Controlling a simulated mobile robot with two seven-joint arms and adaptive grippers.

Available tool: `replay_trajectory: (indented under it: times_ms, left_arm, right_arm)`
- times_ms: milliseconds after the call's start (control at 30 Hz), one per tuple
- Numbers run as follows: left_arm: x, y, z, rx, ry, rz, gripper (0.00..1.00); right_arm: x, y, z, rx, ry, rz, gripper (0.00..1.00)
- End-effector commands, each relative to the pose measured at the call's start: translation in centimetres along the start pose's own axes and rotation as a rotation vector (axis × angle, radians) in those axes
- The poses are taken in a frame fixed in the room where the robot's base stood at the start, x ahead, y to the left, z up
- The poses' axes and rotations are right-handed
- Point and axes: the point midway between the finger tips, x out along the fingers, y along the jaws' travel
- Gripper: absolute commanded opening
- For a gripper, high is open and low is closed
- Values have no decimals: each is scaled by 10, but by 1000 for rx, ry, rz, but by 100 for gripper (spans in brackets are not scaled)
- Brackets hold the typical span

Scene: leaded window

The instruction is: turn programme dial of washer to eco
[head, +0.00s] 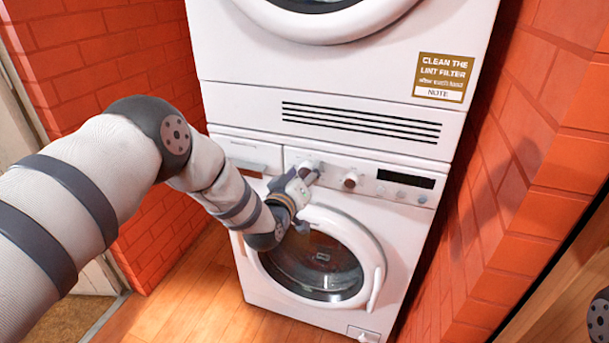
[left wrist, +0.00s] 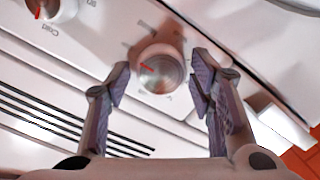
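The white washer (head: 240,262) stands below a stacked dryer. In the left wrist view, a round programme dial (left wrist: 165,75) with a red pointer mark sits between the fingers of my left gripper (left wrist: 160,82). The mark points to the left in that picture; the lettering around the dial is too blurred or hidden to read. The fingers are open, one on each side of the dial, with small gaps seeming to show. In the head view my left gripper (head: 305,175) is at the panel and largely covers this dial. My right gripper is not in view.
A second dial (head: 350,181), marked "Cold", is right of the gripper; it shows in the wrist view (left wrist: 60,8). A dark display (head: 405,179) and small buttons lie further right. The dryer (head: 330,85) overhangs the panel closely. Brick walls (head: 525,170) flank the machines.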

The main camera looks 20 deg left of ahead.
Motion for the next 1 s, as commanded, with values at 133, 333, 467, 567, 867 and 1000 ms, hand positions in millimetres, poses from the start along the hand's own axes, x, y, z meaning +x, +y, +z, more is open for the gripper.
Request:
replay_trajectory:
  times_ms: [133, 333, 467, 567, 867, 1000]
  left_arm:
    - [0, 0, 0, -1, -1, 0, 59]
    - [-3, 0, 1, -1, -2, -1, 59]
    - [-24, 0, 1, -1, -5, -2, 59]
    - [-51, -1, 1, -2, -6, -3, 59]
    - [-114, 0, 0, -1, -1, 0, 59]
    - [-120, 0, 0, -1, 0, 0, 59]
  right_arm:
    - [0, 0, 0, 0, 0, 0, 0]
    - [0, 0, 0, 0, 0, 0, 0]
    - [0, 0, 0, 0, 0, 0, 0]
    - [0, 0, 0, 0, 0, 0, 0]
    - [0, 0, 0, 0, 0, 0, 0]
    - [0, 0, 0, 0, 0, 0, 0]
